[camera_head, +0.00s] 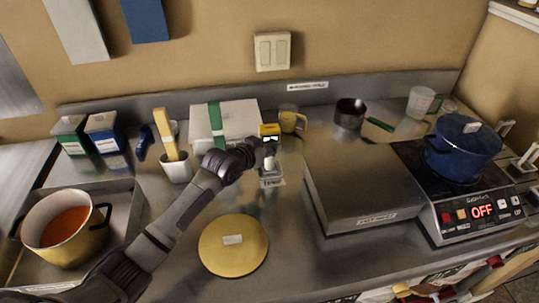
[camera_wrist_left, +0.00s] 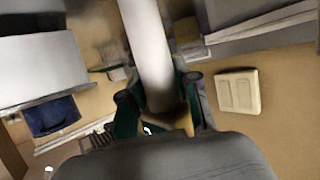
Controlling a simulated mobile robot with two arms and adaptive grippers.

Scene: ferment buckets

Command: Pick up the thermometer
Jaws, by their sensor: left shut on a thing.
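The thermometer (camera_head: 269,131) has a yellow head with a small display, standing up above the counter near its back. My left gripper (camera_head: 262,150) is shut on it just below the head. A pale piece below the gripper reaches down towards a small grey stand (camera_head: 271,181); I cannot tell whether they touch. In the left wrist view, my left gripper (camera_wrist_left: 160,110) shows dark green fingers around a yellow part, with a thick pale cylinder in front. My right gripper is not in view.
A yellow mug (camera_head: 291,120) stands close right of the thermometer, a white box (camera_head: 235,118) behind left. A white cup (camera_head: 176,170) with yellow sticks is further left. A yellow disc (camera_head: 233,257) lies in front. The steel block (camera_head: 350,165) and blue pot (camera_head: 462,150) are right.

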